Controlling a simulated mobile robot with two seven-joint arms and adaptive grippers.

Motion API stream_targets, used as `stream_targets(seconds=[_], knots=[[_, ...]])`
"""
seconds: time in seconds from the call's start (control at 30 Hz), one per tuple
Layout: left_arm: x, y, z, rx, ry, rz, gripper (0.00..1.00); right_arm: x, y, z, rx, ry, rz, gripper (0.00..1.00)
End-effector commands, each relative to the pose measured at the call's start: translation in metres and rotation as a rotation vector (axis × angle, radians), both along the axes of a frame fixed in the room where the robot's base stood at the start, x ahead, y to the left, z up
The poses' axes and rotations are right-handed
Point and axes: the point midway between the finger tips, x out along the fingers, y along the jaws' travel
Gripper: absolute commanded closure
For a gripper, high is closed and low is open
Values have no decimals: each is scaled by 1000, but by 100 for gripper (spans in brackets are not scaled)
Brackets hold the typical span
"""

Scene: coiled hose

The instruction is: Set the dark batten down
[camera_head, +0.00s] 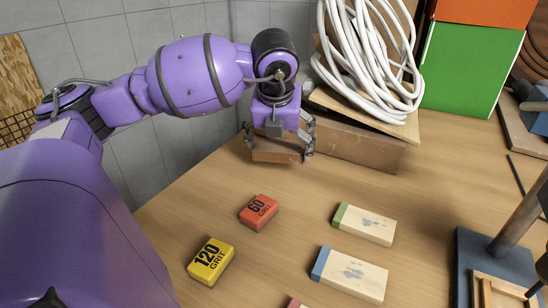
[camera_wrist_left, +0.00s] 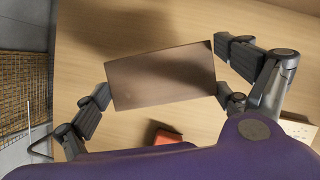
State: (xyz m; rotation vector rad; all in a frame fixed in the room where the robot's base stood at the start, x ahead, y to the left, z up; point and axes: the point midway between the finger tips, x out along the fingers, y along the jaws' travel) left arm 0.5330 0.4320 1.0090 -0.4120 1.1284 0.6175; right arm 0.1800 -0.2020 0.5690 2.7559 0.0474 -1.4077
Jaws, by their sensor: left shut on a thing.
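The dark batten (camera_head: 276,155) is a short brown block near the back left edge of the table, just left of a long brown box. My left gripper (camera_head: 279,146) points down, with a finger at each end of the batten, and is shut on it. In the left wrist view the batten (camera_wrist_left: 163,76) spans between the two fingers (camera_wrist_left: 164,100), a little tilted, over bare wood. I cannot tell whether its underside touches the table. My right gripper is not in view.
The brown box (camera_head: 355,150) carries a board and a coiled white hose (camera_head: 365,55). A red 60 grit block (camera_head: 258,212), a yellow 120 grit block (camera_head: 211,261) and pale blocks (camera_head: 364,223) lie in front. A green box (camera_head: 470,70) stands at the back right. Bare table lies between.

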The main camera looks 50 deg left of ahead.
Motion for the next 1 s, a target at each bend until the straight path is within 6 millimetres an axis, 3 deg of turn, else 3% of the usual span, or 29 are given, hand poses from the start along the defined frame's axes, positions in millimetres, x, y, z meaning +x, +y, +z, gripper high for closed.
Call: stream_targets(seconds=[0.37,0.57,0.93,0.97,1.0], knots=[[7,23,-29,-1,-1,1,38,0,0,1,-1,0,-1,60],[8,23,-57,-1,-2,-1,38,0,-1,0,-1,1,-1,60],[8,23,-63,1,-3,-2,38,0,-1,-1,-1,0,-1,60],[8,23,-62,0,-2,-2,4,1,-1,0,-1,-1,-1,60],[8,23,-62,0,-2,-2,0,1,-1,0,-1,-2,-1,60]])
